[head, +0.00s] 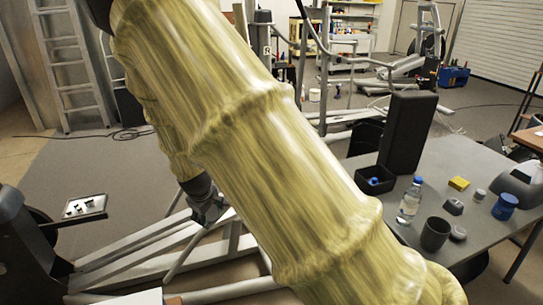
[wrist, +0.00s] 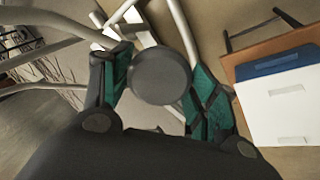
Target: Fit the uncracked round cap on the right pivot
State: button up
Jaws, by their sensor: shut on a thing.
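My gripper (wrist: 161,84) is shut on a dark grey round cap (wrist: 160,74), held between its teal finger pads with the flat round face showing in the wrist view. I see no crack on that face. In the head view my gripper (head: 207,208) points down over the silver tubes (head: 165,252) of the elliptical's frame, and the cap cannot be made out there. Silver tubes (wrist: 183,32) also pass behind the cap in the wrist view, and the cap looks apart from them. I cannot single out the right pivot in either view.
A grey table (head: 405,168) at the right bears a bottle (head: 410,200), a dark cup (head: 435,233), a blue jar (head: 504,206) and small parts. A small tray (head: 84,207) stands at the left. My yellow-sleeved arm hides the middle of the head view.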

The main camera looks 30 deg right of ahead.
jog(key=w+d+r+n+t+b, duration=0.2)
jog(key=w+d+r+n+t, duration=0.25)
jog(key=d+t, duration=0.35)
jog(key=s+d+r+m+t+h+b, duration=0.1)
jog(key=d+r+t, duration=0.25)
jog(key=d, duration=0.55)
jog(key=d+r+t+h+b, duration=0.15)
jog(key=d+r, duration=0.25)
jog(key=d, duration=0.6)
jog(key=shift+t+y, duration=0.25)
jog(key=shift+t, duration=0.05)
jog(key=shift+a+f+b+x, duration=0.15)
jog(key=shift+b+x, duration=0.25)
jog(key=shift+x, duration=0.65)
jog(key=shift+a+f+b+x, duration=0.15)
jog(key=shift+b+x, duration=0.25)
jog(key=shift+x, duration=0.65)
jog(key=shift+o, duration=0.2)
jog(key=shift+w+d, duration=0.1)
jog(key=c, duration=0.5)
jog(key=shift+w+d, duration=0.15)
jog(key=shift+w, duration=0.45)
